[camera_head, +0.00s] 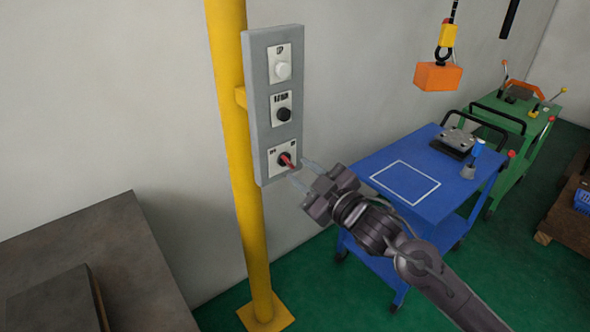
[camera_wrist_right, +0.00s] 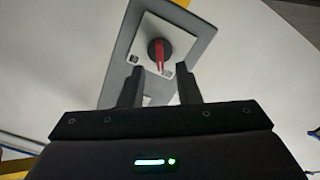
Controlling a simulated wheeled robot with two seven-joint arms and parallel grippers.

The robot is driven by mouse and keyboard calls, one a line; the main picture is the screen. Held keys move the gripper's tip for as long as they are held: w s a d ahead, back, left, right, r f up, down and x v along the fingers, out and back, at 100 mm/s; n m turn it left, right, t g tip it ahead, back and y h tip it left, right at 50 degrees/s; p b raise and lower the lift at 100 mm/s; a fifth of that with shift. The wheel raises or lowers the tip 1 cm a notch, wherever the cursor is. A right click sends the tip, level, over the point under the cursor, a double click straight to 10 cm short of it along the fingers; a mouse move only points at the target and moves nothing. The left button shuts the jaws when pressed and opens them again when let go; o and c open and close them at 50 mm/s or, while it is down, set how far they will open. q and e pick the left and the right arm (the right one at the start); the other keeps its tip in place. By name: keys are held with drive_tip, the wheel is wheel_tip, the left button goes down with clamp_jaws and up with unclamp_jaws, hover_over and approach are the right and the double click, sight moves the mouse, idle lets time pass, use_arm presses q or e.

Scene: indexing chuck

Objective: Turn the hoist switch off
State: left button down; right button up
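The hoist switch (camera_head: 285,159) is the lowest control on a grey panel (camera_head: 262,130), a dark round knob with a red handle. In the head view the red handle slants down to the right. In the right wrist view the switch (camera_wrist_right: 160,51) shows ahead, above and between the fingertips. My right gripper (camera_head: 303,172) is open, its two fingers apart just in front of the switch; it also shows in the right wrist view (camera_wrist_right: 158,85). Nothing is between its fingers, and contact with the handle cannot be told. My left gripper is not in view.
Above the switch are a black knob (camera_head: 283,114) and a white button (camera_head: 282,70). A yellow post (camera_head: 246,200) carries the panel.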

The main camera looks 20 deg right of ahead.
drive_tip(key=shift+b+v, duration=0.35)
drive_tip(key=shift+v, duration=1.7)
drive_tip(key=w+d+f+m+g+h, duration=0.15)
drive_tip(key=d+f, duration=0.35)
drive_tip(key=f, duration=0.6)
drive_tip(key=w+d+f+m+g+h, duration=0.1)
drive_tip(key=d+f+m+g+h, duration=0.2)
drive_tip(key=f, duration=0.9)
drive_tip(key=s+d+f+m+g+h, duration=0.1)
drive_tip(key=s+d+f, duration=0.15)
drive_tip(key=f, duration=0.65)
drive_tip(key=s+d+f+m+g+h, duration=0.1)
drive_tip(key=s+f, duration=0.2)
drive_tip(key=f, duration=0.6)
drive_tip(key=s+f+g, duration=0.3)
drive_tip(key=s+f, duration=0.5)
drive_tip(key=f, duration=0.2)
drive_tip(key=s+a+f+g, duration=0.2)
drive_tip(key=s+f, duration=0.4)
drive_tip(key=s, duration=0.4)
drive_tip(key=s+a+f+m+g, duration=0.1)
drive_tip(key=s+a+f+g, duration=0.1)
drive_tip(key=s+f, duration=0.4)
drive_tip(key=s+a+f+g, duration=0.2)
drive_tip(key=s+a+f, duration=0.2)
drive_tip(key=s, duration=1.1)
wheel_tip(320, 180, down, 3)
drive_tip(key=shift+s+a+r, duration=0.1)
drive_tip(key=shift+s+a, duration=0.1)
drive_tip(key=shift+a, duration=0.05)
